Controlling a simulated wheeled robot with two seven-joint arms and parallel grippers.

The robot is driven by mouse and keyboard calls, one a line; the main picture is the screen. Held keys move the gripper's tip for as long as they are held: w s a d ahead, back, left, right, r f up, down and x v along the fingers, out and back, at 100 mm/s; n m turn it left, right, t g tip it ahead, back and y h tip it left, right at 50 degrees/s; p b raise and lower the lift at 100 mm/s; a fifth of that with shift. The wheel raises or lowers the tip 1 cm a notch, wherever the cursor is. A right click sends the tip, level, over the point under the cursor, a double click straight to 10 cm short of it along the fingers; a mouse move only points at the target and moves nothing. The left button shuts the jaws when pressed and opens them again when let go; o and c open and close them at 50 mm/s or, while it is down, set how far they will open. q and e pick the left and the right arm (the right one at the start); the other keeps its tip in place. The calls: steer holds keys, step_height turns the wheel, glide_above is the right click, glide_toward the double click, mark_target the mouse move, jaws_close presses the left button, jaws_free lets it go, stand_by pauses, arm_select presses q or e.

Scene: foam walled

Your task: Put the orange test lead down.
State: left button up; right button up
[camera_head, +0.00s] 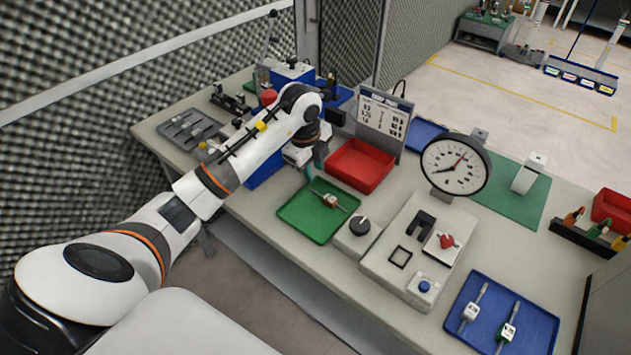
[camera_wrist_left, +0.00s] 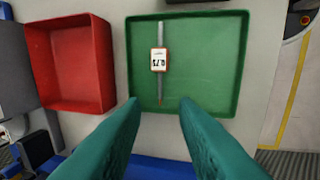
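An orange-handled piece (camera_head: 573,216), perhaps the orange test lead, stands in a dark rack (camera_head: 578,238) at the right edge of the bench in the head view. My left gripper (camera_head: 314,165) is far from it, at the near left side of the bench by the green tray (camera_head: 291,224). In the left wrist view its two teal fingers (camera_wrist_left: 160,112) are spread with nothing between them, pointing toward the green tray (camera_wrist_left: 210,107). A slim metal tool with a white and orange body (camera_wrist_left: 159,60) lies in that tray. My right gripper is not in view.
A red bin (camera_head: 360,166) stands beside the green tray. A round dial gauge (camera_head: 456,165) stands upright behind a grey panel (camera_head: 398,262) with a knob and button. A blue tray (camera_head: 535,330) holds 2 similar tools.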

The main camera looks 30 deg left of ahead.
arm_select(q)
steer(key=shift+s+r, duration=0.25)
steer(key=shift+r, duration=1.05)
